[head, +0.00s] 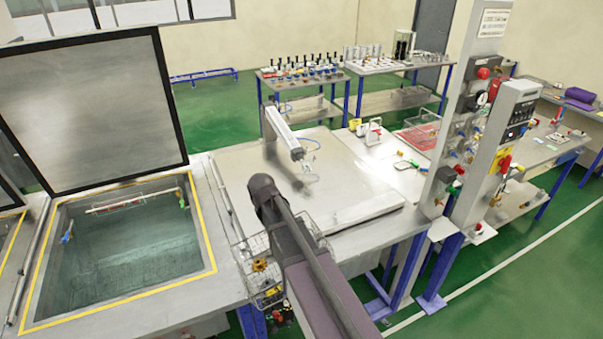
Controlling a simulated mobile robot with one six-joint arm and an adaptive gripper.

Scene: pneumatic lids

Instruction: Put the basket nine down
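A wire basket (252,246) is in the lower middle of the head view, partly covered by my dark arm. It holds small parts, among them a yellow one (260,265). It appears at the front edge of the grey worktop, but I cannot tell whether it hangs there or rests on something. My gripper is not visible, as my arm covers the space around the basket, so its hold is hidden. No label shows which basket is nine.
An open tank (125,262) with a raised lid (85,110) is at left. A closed flat lid (345,185) with a cylinder (283,134) above it is right of it. A reddish wire basket (420,137) sits on the worktop behind, beside a control column (470,120).

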